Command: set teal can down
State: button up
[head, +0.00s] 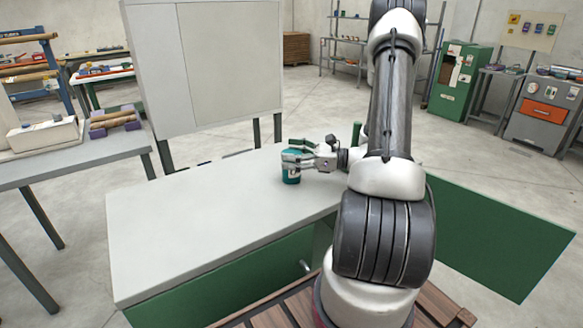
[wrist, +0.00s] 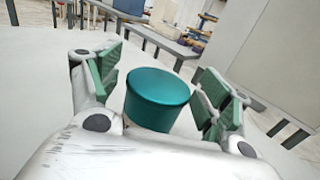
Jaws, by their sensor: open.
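The teal can (head: 291,176) stands upright on the light grey worktop (head: 190,235), near its back edge in the head view. My gripper (head: 292,156) is at the can, with its fingers around the can's upper part. In the wrist view the can (wrist: 158,98) sits between the two green-padded fingers of my gripper (wrist: 160,90). The fingers are open, with a visible gap on each side of the can. The can's lower part is hidden in the wrist view by the gripper body.
A large grey-white panel (head: 225,65) stands behind the worktop. A side table (head: 70,160) at the left holds a white box (head: 45,134) and stacked rolls (head: 114,122). The worktop left of and in front of the can is clear.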

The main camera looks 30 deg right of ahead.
jog(key=c, duration=1.4)
